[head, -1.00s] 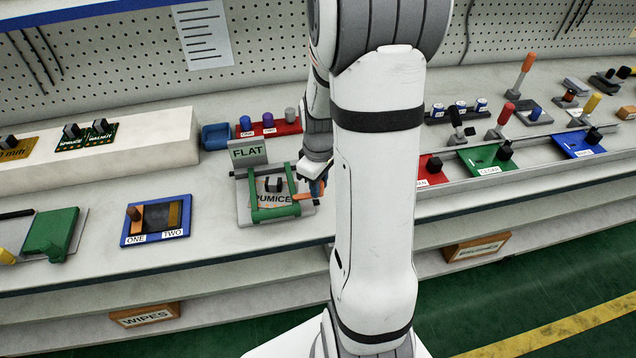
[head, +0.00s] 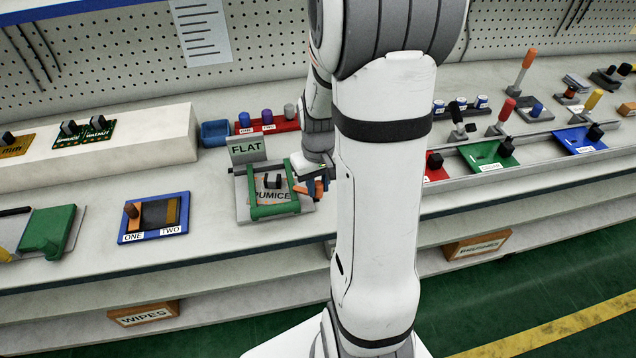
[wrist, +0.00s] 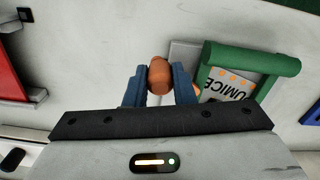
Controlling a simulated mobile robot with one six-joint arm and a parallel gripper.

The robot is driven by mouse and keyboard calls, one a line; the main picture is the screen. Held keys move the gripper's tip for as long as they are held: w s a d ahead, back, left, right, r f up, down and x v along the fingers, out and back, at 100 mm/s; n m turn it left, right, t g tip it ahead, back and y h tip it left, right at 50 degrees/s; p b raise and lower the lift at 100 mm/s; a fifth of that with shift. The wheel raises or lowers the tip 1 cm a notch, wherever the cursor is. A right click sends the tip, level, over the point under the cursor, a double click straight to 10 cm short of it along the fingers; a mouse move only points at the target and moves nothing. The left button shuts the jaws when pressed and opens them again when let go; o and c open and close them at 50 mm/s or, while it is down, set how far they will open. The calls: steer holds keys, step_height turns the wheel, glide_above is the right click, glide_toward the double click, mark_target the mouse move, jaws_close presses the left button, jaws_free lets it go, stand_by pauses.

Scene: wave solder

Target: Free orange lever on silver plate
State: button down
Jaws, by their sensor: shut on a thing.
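The silver plate (head: 243,213) lies on the bench under a green frame (head: 274,211) that is around a board marked PUMICE (head: 272,196). The orange lever (head: 301,189) is at the plate's right edge. My gripper (head: 317,188) is at that edge, partly behind my own arm. In the wrist view my gripper's blue fingers (wrist: 159,85) are shut on the orange lever (wrist: 158,70), one on each side of its rounded end. The green frame (wrist: 250,59) is just right of the fingers there. The lever's far end is partly hidden by a finger.
A FLAT sign (head: 247,149) stands behind the plate. A blue tray (head: 156,218) marked ONE and TWO lies to the left. A red rack (head: 268,124) with several knobs and a blue bin (head: 215,133) are behind. The bench between plate and blue tray is clear.

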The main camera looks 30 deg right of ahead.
steer(key=m, duration=0.3)
steer(key=a+m, duration=0.1)
steer(key=shift+s+b, duration=0.25)
steer(key=shift+b, duration=0.05)
steer(key=shift+a+m, duration=0.25)
steer(key=shift+m, duration=1.45)
steer(key=c, duration=1.2)
jaws_free()
step_height(320, 180, up, 8)
steer(key=shift+f, duration=0.1)
